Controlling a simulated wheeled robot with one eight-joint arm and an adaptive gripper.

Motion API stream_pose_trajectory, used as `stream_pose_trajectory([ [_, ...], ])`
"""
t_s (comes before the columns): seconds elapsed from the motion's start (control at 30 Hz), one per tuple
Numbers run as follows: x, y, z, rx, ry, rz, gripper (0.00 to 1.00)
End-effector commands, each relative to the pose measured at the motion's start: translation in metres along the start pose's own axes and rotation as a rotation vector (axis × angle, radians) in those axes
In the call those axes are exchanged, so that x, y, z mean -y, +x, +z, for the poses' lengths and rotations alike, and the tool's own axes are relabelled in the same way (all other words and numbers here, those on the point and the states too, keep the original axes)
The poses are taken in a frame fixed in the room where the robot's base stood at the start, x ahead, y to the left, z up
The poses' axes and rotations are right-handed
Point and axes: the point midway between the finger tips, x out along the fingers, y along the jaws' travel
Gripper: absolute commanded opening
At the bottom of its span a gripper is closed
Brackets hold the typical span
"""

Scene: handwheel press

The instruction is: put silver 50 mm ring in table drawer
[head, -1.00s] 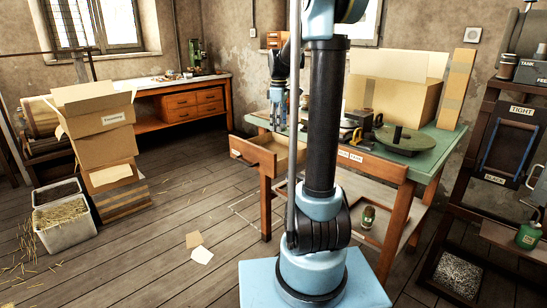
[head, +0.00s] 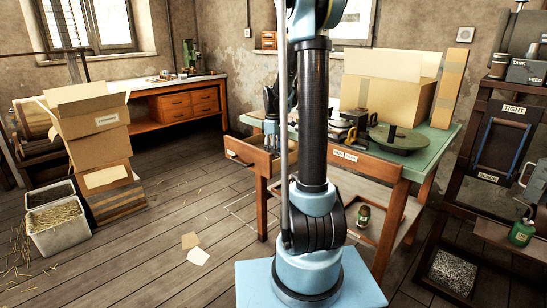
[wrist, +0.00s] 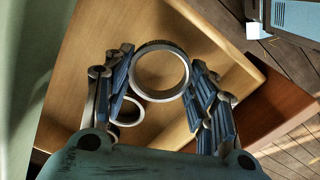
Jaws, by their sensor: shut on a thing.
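My gripper (wrist: 162,68) is shut on a silver ring (wrist: 160,44), which sits between the two blue fingertips in the wrist view. Behind the ring is the pale wooden floor of the open table drawer (wrist: 85,50). A smaller ring (wrist: 138,114) shows lower left, partly hidden by the left finger, and seems to lie in the drawer. In the head view the drawer (head: 245,156) is pulled out at the left of the green table, and my gripper (head: 271,132) points down over it. The held ring cannot be made out there.
The green-topped table (head: 436,143) carries a large cardboard box (head: 388,100), a dark round plate (head: 398,138) and small tools. My arm's column hides part of the table. Open plank floor lies left of the drawer, with stacked boxes (head: 98,140) further left.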

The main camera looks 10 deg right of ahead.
Motion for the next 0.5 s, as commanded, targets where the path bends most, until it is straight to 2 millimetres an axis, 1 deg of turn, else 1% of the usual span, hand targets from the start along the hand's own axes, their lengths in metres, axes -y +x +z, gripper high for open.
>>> stream_pose_trajectory([
  [0.03, 0.0, 0.006, 0.0, 0.0, 0.0, 0.0, 0.33],
  [0.13, 0.0, 0.014, 0.0, 0.0, -0.001, 0.0, 0.33],
  [0.5, 0.001, 0.018, -0.001, 0.0, -0.001, 0.0, 0.33],
])
